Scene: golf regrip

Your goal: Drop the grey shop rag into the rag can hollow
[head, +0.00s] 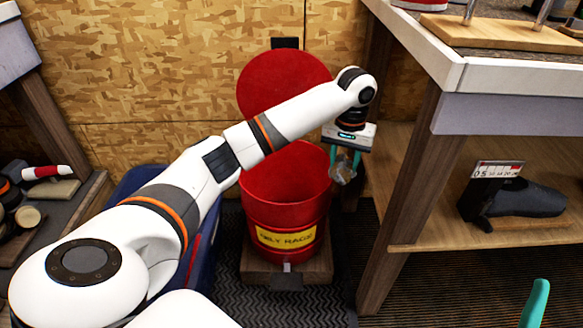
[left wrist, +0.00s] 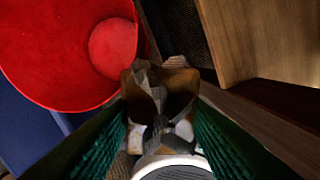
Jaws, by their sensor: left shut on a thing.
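My left gripper (head: 345,165) is shut on the crumpled grey shop rag (head: 343,173), beside the can's right rim in the head view. In the left wrist view the rag (left wrist: 160,95) hangs between the green fingers, and the open can (left wrist: 50,60) lies to its upper left. One teal finger of my right gripper (head: 535,303) shows at the lower right; its opening is hidden.
A workbench (head: 455,75) with a lower wooden shelf (head: 480,235) stands close to the right of the can. A blue bin (head: 135,182) is on the left, partly behind my arm. A dark ribbed mat (head: 290,305) covers the floor in front.

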